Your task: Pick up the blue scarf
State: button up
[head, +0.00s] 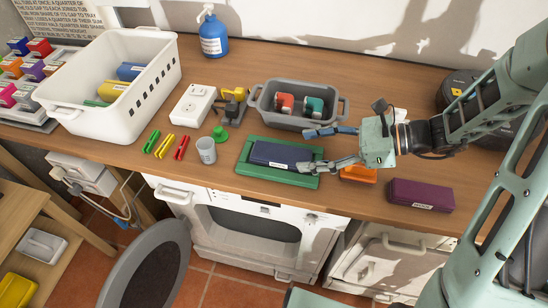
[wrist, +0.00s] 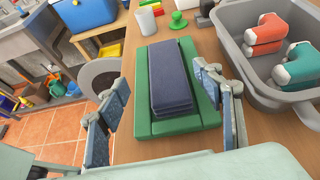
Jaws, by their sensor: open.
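The blue scarf (head: 275,154) is a dark blue folded block with a small white label, lying on a green tray (head: 262,179) near the counter's front edge. In the wrist view the scarf (wrist: 172,82) lies lengthwise on the tray (wrist: 182,127), between my fingers in the picture. My gripper (head: 308,150) is open and empty at the right end of the scarf, one finger toward the back and one toward the front. In the wrist view the gripper (wrist: 155,84) has one finger on each side. I cannot tell whether either finger touches the scarf.
A grey bin (head: 297,117) with red and teal items stands behind the tray. An orange item (head: 358,174) and a purple folded block (head: 420,195) lie to the right. A grey cup (head: 206,151), colored pegs and a white basket (head: 118,64) are to the left.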

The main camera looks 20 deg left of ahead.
aim_at(268, 150)
jog(key=x, duration=0.5)
jog(key=shift+w+a+r, duration=0.15)
jog(key=shift+w+a, duration=0.2)
jog(key=shift+a, duration=0.15)
jog(key=x, duration=0.6)
jog(key=shift+a, duration=0.1)
jog(key=shift+c, duration=0.4)
jog(key=c, duration=1.2)
